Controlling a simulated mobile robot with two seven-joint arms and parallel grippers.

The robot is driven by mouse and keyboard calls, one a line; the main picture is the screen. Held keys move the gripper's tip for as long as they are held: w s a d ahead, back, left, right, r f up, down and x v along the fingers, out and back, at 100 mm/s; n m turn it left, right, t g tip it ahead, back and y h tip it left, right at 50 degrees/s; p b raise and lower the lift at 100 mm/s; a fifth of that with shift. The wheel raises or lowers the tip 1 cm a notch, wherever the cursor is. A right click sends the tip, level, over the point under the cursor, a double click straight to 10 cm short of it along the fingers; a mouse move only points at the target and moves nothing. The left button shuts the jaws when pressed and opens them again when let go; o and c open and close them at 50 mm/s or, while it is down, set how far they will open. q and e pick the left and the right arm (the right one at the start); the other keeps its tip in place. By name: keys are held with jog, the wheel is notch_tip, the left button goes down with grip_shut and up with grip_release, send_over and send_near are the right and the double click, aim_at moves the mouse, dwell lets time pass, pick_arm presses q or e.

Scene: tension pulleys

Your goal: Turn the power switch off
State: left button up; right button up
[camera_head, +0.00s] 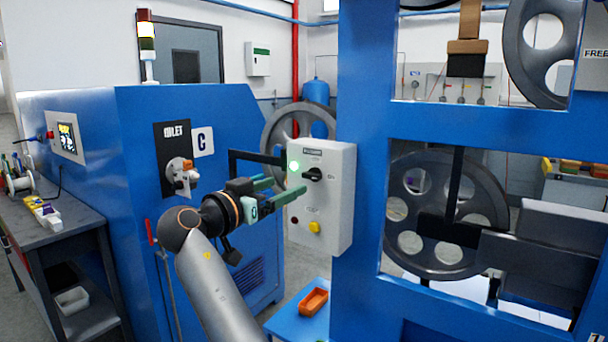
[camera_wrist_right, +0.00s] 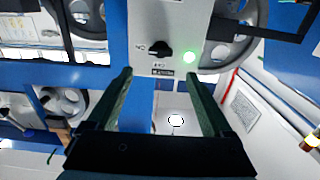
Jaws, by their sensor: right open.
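The power switch is a black rotary knob (camera_head: 313,174) on the front of a grey control box (camera_head: 338,200). Its handle looks roughly horizontal. A green lamp (camera_head: 294,165) glows to the left of the knob. My right gripper (camera_head: 286,187) is open with green fingers, in front of the box and a little below and left of the knob. In the right wrist view the knob (camera_wrist_right: 160,48) and the lit lamp (camera_wrist_right: 190,58) lie beyond the fingertips (camera_wrist_right: 160,76), with nothing between the fingers. My left gripper is out of view.
The control box is mounted beside a blue machine frame (camera_head: 362,120). A yellow button (camera_head: 314,227) sits low on the box. A blue cabinet (camera_head: 120,180) stands left of my right arm.

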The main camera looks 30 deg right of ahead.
aim_at(309, 175)
jog(key=p+x, duration=0.1)
jog(key=x, duration=0.6)
jog(key=shift+w+d+p, duration=0.15)
jog(key=shift+d+p, duration=0.2)
jog(key=shift+p, duration=0.05)
jog(key=shift+w+d, duration=0.25)
jog(key=shift+d, duration=0.3)
grip_shut()
